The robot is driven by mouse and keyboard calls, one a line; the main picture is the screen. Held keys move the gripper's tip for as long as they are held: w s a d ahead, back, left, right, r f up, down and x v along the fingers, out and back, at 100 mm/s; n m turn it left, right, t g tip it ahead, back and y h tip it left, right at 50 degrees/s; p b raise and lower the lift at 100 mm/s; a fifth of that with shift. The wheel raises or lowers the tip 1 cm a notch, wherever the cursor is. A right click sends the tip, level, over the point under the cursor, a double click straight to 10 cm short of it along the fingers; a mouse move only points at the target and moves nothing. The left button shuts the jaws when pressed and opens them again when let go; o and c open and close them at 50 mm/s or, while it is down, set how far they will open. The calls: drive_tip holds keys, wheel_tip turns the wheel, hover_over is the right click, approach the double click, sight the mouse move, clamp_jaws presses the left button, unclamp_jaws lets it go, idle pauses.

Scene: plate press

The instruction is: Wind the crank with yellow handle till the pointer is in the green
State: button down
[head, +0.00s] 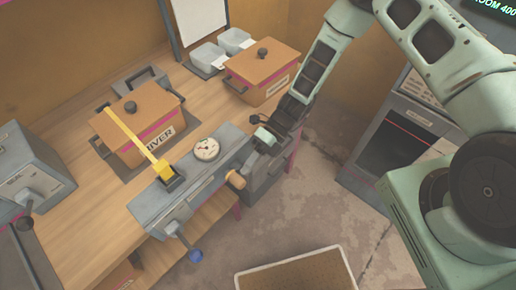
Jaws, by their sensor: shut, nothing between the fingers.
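A grey machine box (205,190) stands at the front edge of the wooden bench. A round dial (206,148) sits on its top; its pointer and coloured zones are too small to read surely. A long yellow bar (135,136) rises from a dark mount on the box top and leans up and left. A crank with a blue ball (195,256) hangs from the front face. A tan knob (236,180) sticks out at the right of the front. My gripper (264,138) is shut and empty by the box's right end, right of the dial; contact cannot be told.
A lidded wooden box (138,155) stands behind the yellow bar, another (262,78) further back. Another grey machine (30,180) with a dark-knobbed crank is at the left. A framed brown mat (295,272) lies on the floor. A dark-fronted cabinet (395,140) is at the right.

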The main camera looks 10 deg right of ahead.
drive_tip(key=shift+s+a+f, duration=0.15)
drive_tip(key=shift+s+a, duration=0.05)
drive_tip(key=shift+a, duration=0.1)
